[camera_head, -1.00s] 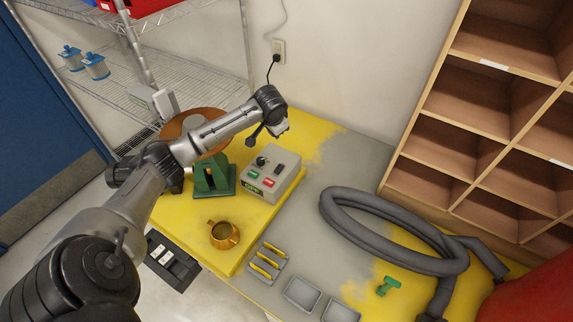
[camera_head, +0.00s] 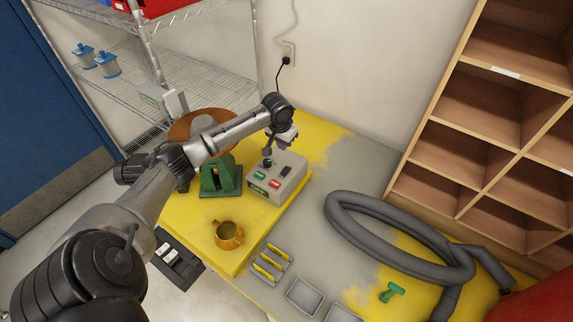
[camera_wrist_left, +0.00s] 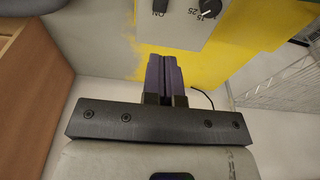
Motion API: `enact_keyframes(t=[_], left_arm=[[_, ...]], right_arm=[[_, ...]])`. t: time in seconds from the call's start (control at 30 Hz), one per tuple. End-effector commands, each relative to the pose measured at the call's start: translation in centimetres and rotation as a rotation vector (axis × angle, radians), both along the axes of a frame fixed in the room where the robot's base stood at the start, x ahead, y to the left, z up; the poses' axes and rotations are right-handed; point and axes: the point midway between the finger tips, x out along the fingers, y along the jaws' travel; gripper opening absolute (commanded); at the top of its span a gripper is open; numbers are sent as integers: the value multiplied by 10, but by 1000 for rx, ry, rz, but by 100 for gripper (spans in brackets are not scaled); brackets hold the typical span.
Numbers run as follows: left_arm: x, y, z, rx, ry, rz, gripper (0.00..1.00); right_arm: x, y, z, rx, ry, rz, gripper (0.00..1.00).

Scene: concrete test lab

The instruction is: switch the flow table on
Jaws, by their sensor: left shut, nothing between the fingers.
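The flow table has a round brown disc (camera_head: 182,130), a green stand (camera_head: 220,185) and a grey control box (camera_head: 291,184) on the yellow bench. The box top carries a green button (camera_head: 260,175), a red button (camera_head: 275,184), a dark switch (camera_head: 286,170) and a black knob (camera_head: 267,164). My left gripper (camera_head: 267,151) is shut and empty, just above the back edge of the box near the knob. In the left wrist view its closed fingers (camera_wrist_left: 164,60) point at the box, with the "ON" switch (camera_wrist_left: 162,5) and knob (camera_wrist_left: 208,10) at the top edge. My right gripper is not in view.
A brass cup (camera_head: 229,236) stands in front of the box. A grey hose (camera_head: 345,230) lies coiled to the right, with a green fitting (camera_head: 391,291) and shallow trays (camera_head: 304,297) nearby. A wooden shelf (camera_head: 480,120) bounds the right side.

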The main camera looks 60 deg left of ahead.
Motion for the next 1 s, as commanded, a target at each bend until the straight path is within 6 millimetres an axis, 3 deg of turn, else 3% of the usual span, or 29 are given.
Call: enact_keyframes(t=[0.6, 0.8, 1.0], left_arm=[[15, 6, -104, -1, 2, 0, 0], [17, 8, -123, 0, 2, 0, 0], [18, 9, -129, 2, 1, -1, 0]], right_arm=[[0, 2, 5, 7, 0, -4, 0], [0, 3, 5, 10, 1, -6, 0], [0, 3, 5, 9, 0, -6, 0]])
